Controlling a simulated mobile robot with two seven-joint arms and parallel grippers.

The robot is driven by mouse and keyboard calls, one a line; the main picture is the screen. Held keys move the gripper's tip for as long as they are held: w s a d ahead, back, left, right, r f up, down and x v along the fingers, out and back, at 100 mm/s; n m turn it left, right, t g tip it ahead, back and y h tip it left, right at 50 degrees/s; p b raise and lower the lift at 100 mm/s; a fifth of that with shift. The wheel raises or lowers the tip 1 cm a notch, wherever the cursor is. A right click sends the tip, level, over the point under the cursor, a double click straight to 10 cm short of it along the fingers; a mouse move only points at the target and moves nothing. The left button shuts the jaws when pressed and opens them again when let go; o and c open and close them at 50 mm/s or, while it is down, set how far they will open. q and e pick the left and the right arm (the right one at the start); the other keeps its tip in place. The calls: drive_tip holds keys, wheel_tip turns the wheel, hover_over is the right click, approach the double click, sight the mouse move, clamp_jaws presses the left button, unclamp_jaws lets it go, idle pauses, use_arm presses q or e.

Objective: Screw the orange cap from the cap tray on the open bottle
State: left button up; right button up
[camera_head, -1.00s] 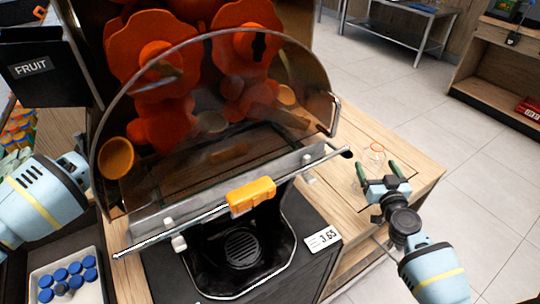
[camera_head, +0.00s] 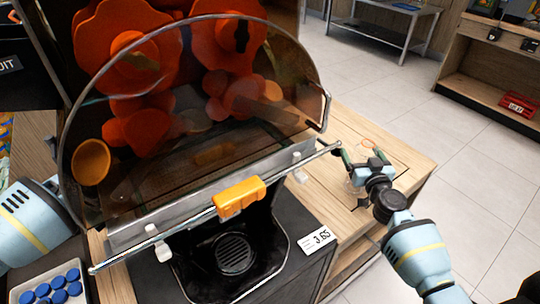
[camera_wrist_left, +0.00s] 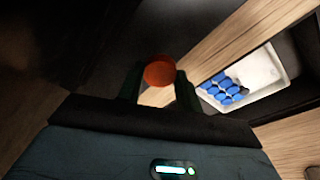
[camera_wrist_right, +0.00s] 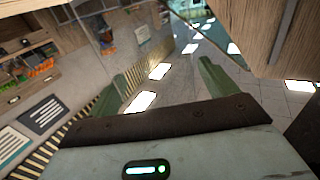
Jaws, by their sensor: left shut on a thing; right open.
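My left gripper (camera_wrist_left: 160,88) is shut on a round orange cap (camera_wrist_left: 159,70), seen between its fingertips in the left wrist view. In the head view its fingers and the cap are hidden; only my left arm shows at the left edge. The cap tray (camera_head: 92,292) is white and holds several blue caps (camera_head: 58,284). It also shows in the left wrist view (camera_wrist_left: 262,67). My right gripper (camera_head: 362,155) is open over the wooden counter right of the juicer. Nothing shows between the fingers in the right wrist view.
The juicer (camera_head: 190,190) with its tinted curved cover and orange handle (camera_head: 239,197) fills the middle. A price card (camera_head: 314,238) lies right of it. The wooden counter (camera_head: 335,200) is narrow at right, with open floor beyond.

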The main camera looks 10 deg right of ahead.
drive_tip(key=c, duration=1.1)
drive_tip(key=shift+o, duration=0.2)
use_arm(q)
drive_tip(key=shift+r, duration=0.1)
